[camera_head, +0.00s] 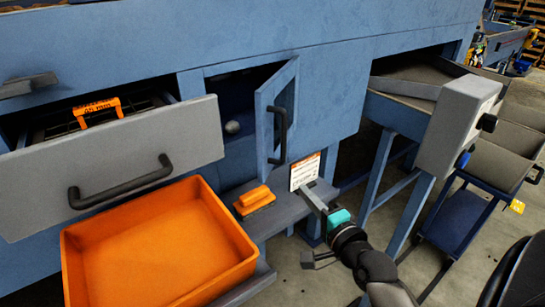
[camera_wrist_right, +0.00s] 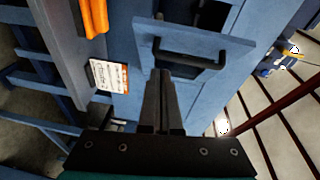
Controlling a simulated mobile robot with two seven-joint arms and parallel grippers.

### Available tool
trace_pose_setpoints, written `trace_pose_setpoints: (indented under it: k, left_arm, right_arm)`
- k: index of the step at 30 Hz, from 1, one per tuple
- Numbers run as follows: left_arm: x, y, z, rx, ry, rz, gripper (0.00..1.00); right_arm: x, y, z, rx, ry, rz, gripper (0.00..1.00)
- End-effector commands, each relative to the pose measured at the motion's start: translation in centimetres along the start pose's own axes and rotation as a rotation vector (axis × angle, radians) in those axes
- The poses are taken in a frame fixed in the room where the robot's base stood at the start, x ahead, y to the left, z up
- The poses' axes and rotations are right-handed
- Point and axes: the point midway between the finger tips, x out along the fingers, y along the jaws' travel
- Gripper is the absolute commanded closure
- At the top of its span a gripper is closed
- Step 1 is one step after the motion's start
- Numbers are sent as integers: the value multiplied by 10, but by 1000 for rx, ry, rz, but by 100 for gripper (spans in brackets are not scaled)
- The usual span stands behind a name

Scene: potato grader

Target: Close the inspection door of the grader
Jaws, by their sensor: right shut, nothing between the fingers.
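The inspection door (camera_head: 265,125) is a blue panel standing open at an angle from the grader's front, with a black bar handle (camera_head: 280,137). The dark opening (camera_head: 238,90) shows to its left. In the right wrist view the door (camera_wrist_right: 222,45) and its handle (camera_wrist_right: 185,62) lie just ahead of my fingers. My right gripper (camera_head: 310,196) is shut and empty, below and right of the door in the head view. Its fingers (camera_wrist_right: 161,80) point toward the handle; I cannot tell whether they touch it. My left gripper is not in view.
An orange bin (camera_head: 245,250) stands at front left below an open grey drawer (camera_head: 110,165). An orange-handled item (camera_head: 255,199) lies on the ledge under the door, near a white label (camera_head: 304,171). A grey box (camera_head: 455,130) juts out at right. A round object (camera_head: 232,127) sits inside the opening.

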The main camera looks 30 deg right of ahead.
Motion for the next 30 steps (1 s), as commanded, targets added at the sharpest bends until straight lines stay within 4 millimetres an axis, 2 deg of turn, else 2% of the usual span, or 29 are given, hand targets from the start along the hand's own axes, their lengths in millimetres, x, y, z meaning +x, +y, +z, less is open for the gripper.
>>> trace_pose_setpoints:
  k: [1, 3, 6, 14, 30]
  left_arm:
    - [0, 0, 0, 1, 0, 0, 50]
    - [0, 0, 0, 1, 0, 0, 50]
    - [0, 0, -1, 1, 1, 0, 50]
    - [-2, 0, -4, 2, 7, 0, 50]
    - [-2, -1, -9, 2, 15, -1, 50]
  right_arm:
    - [-2, -16, -2, 26, 0, -33, 100]
    - [-5, -31, -4, 53, 0, -63, 100]
    - [-5, -41, -4, 72, -2, -83, 100]
    - [19, -45, -4, 74, -1, -88, 100]
    - [99, -50, 0, 75, -3, -84, 100]
